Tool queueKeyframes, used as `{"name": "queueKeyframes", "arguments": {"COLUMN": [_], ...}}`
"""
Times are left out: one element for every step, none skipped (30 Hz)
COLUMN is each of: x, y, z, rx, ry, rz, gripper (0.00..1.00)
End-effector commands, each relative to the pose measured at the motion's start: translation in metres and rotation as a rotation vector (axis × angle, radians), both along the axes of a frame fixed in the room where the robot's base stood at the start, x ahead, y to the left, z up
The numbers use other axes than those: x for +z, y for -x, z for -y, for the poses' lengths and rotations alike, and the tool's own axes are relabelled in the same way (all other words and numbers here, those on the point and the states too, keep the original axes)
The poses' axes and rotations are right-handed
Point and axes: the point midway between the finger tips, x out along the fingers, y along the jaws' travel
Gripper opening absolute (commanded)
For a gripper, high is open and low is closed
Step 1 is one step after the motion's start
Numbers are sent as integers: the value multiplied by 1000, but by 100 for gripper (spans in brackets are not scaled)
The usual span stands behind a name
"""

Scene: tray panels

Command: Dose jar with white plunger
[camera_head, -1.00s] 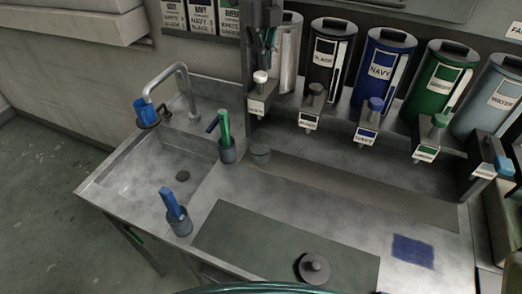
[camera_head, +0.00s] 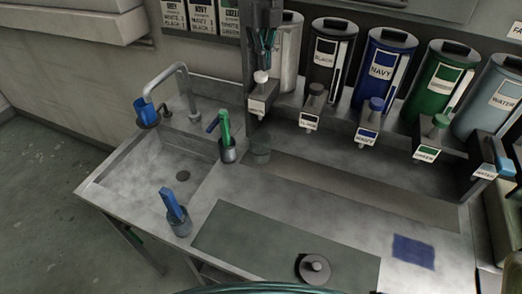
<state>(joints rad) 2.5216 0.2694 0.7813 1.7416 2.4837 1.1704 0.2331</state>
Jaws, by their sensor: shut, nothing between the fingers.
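The white plunger (camera_head: 262,77) is a pale knob on top of the white dispenser at the left end of the dispenser row. My gripper (camera_head: 263,63) points down just above this knob with its fingers shut and empty. I cannot tell whether the fingertips touch the knob. A clear, greyish jar (camera_head: 260,149) stands upright on the counter below the white dispenser's labelled front. Its contents are too small to tell. The white canister (camera_head: 290,60) behind is partly hidden by my arm.
Black (camera_head: 333,62), navy (camera_head: 382,68), green (camera_head: 440,82) and water (camera_head: 490,105) dispensers stand to the right. A sink (camera_head: 165,165) lies left, with tool cups (camera_head: 228,154) beside it. A dark lid (camera_head: 314,268) rests on the grey mat (camera_head: 240,235). A blue cloth (camera_head: 413,251) lies right.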

Motion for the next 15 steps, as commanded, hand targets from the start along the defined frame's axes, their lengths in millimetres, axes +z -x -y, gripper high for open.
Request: {"name": "queueKeyframes", "arguments": {"x": [-1,-2,-3,-4,-4,-5,-6,-7,-8,-9,-10,-11,-12,-12,-14], "y": [0,0,0,0,0,0,0,0,0,0,0,0,0,0,0], "z": [0,0,0,0,0,0,0,0,0,0,0,0,0,0,0], "rx": [0,0,0,0,0,1,0,0,0,0,0,0,0,0,0], "ry": [0,0,0,0,0,-1,-1,-1,-1,-1,-1,-1,-1,0,0], "rz": [0,0,0,0,0,-1,-1,-1,-1,-1,-1,-1,-1,-1,-1], "gripper": [0,0,0,0,0,0,0,0,0,0,0,0,0,0,0]}}
